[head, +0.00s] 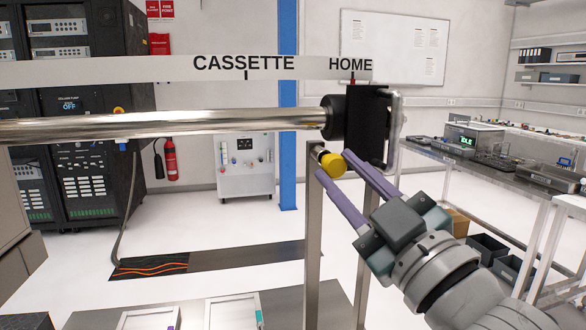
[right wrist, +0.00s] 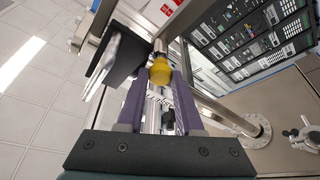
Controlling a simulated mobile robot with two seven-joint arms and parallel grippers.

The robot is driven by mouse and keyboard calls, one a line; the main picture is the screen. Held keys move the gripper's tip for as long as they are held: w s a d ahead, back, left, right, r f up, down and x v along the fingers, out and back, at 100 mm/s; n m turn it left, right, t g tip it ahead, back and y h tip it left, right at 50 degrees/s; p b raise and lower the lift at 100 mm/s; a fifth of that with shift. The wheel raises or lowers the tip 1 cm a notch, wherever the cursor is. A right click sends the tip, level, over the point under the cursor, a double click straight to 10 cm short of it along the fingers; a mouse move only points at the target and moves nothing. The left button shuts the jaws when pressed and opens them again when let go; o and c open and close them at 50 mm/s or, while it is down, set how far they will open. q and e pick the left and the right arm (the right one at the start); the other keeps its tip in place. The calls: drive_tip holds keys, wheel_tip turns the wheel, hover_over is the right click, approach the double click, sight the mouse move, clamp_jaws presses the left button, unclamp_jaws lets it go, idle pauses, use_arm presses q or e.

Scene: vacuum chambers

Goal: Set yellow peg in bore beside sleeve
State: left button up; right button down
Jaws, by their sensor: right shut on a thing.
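The yellow peg (head: 332,166) is between the purple fingertips of my right gripper (head: 331,164), which is shut on it. A darker, partly metallic end of the peg points left, away from the gripper, just below the black collar (head: 336,118) on the long steel tube. I cannot tell which part is the sleeve. My left gripper is not in view.
The steel tube (head: 160,123) runs across to a black plate (head: 369,125) under a white scale (head: 150,70) marked CASSETTE and HOME. A metal post (head: 313,240) stands below. Benches (head: 490,165) are at the right, black racks (head: 90,110) at the left. The floor between is mostly clear.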

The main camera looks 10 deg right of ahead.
drive_tip(key=shift+s+p, duration=0.6)
drive_tip(key=shift+s, duration=0.6)
drive_tip(key=shift+w+b, duration=0.85)
drive_tip(key=shift+w, duration=0.8)
idle(1.7)
drive_tip(key=shift+s, duration=0.2)
drive_tip(key=shift+s+p, duration=1)
drive_tip(key=shift+s, duration=0.4)
drive_tip(key=shift+s, duration=0.1)
